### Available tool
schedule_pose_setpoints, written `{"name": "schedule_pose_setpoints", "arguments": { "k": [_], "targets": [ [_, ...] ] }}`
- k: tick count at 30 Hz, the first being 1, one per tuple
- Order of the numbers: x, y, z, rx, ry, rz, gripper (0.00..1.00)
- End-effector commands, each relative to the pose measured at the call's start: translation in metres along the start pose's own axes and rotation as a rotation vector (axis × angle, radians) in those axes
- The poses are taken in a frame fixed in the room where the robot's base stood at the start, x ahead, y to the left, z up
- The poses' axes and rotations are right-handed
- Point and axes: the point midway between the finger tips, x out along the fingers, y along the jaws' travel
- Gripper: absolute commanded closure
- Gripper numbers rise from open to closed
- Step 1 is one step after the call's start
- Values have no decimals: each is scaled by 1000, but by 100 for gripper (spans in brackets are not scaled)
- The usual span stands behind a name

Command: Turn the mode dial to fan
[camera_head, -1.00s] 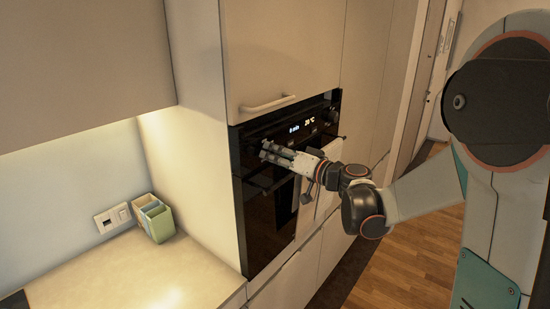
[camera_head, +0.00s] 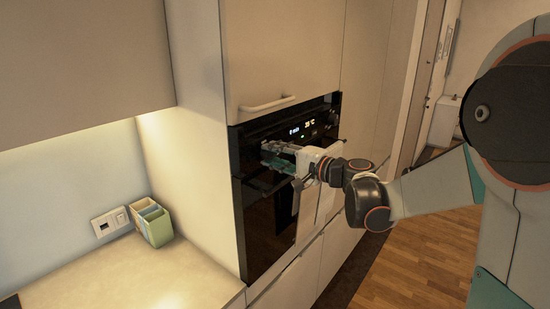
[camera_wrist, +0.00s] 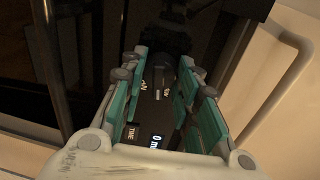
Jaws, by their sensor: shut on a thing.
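The built-in black oven (camera_head: 268,215) has a lit control panel (camera_head: 312,125) reading 0 min and a temperature. My gripper (camera_head: 268,150) is at the left end of this panel, coming from the right. In the wrist view, its teal-padded fingers (camera_wrist: 162,75) stand on both sides of a dark dial (camera_wrist: 160,72) and are shut on it. A pale mark shows on the dial. Small white lettering around it is too blurred to read, so I cannot confirm its setting. In the head view the dial is hidden by my gripper.
A cabinet with a white bar handle (camera_head: 267,104) is above the oven. A dark oven handle bar (camera_wrist: 57,70) runs close to my gripper in the wrist view. The counter (camera_head: 130,275) at left holds a small green box (camera_head: 155,226).

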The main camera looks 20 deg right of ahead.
Motion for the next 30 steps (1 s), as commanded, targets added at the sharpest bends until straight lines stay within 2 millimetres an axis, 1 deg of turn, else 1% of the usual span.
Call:
{"name": "schedule_pose_setpoints", "arguments": {
  "k": [6, 15, 21, 30],
  "targets": [
    [0, 1, -1, 203, -10, 3, 95],
    [0, 1, -1, 460, -23, 5, 95],
    [0, 1, -1, 584, -30, 7, 95],
    [0, 1, -1, 681, -36, 8, 95]
  ]
}}
